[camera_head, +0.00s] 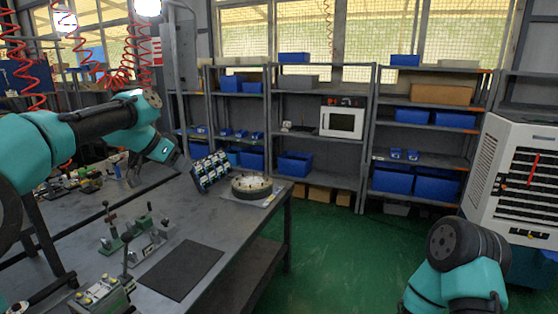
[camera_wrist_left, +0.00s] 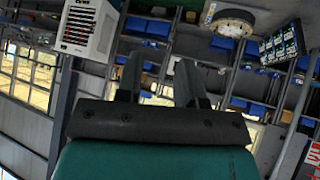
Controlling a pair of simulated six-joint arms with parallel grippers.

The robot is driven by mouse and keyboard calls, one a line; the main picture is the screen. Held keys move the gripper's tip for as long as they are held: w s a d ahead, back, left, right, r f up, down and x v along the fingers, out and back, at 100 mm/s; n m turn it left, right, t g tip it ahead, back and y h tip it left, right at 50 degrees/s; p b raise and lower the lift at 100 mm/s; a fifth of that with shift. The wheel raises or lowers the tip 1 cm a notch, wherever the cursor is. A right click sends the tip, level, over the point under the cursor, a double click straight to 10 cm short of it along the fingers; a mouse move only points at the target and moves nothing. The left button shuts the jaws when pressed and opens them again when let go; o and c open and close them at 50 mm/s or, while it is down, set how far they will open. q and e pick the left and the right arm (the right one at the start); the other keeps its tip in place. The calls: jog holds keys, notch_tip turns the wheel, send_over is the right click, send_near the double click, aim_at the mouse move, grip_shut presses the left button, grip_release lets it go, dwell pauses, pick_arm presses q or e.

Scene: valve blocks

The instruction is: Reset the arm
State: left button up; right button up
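My left arm comes in from the left in the head view, and its teal wrist (camera_head: 152,145) is raised above the workbench (camera_head: 225,232). In the left wrist view my left gripper (camera_wrist_left: 158,84) shows two dark fingers with a clear gap between them. Nothing is held between them. My right arm (camera_head: 455,262) shows at the lower right, away from the bench. Its gripper is out of view.
A round part (camera_head: 252,187) and a tilted rack of small parts (camera_head: 210,171) stand at the bench's far end. Lever clamps (camera_head: 150,238), a dark mat (camera_head: 181,269) and a button box (camera_head: 101,296) are nearer. Shelves (camera_head: 320,135) stand behind; a white cooler (camera_head: 518,180) is at right.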

pick_arm(q)
jog(key=d+f+n+g, duration=0.1)
jog(key=d+f, duration=0.2)
jog(key=f, duration=0.6)
jog(key=d+f, duration=0.3)
jog(key=f, duration=0.6)
jog(key=s+d+f+n+g+y, duration=0.1)
jog(key=s+f, duration=0.2)
jog(key=f, duration=0.8)
jog(key=s+d+f+n+g+y, duration=0.1)
jog(key=s+f, duration=0.2)
jog(key=f, duration=0.9)
jog(key=s+f+n+g, duration=0.2)
jog(key=s+f, duration=1.6)
jog(key=s, duration=0.3)
jog(key=s+a+f+n, duration=0.1)
jog(key=s+a+n, duration=0.3)
jog(key=s+n, duration=0.1)
jog(key=shift+s+a+f+t+y, duration=0.15)
jog(key=shift+s+t+y, duration=0.15)
jog(key=shift+s+y, duration=0.1)
